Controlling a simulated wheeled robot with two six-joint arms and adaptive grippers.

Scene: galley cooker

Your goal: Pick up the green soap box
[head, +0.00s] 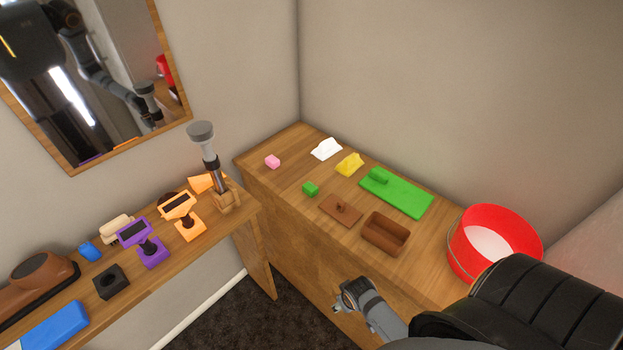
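My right gripper (342,295) is at the lower middle, in front of the counter and apart from every object. It looks open and empty, though its fingers are small in view. My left gripper is not in view.
A crowded shelf (135,299) stands left below a mirror (95,85).

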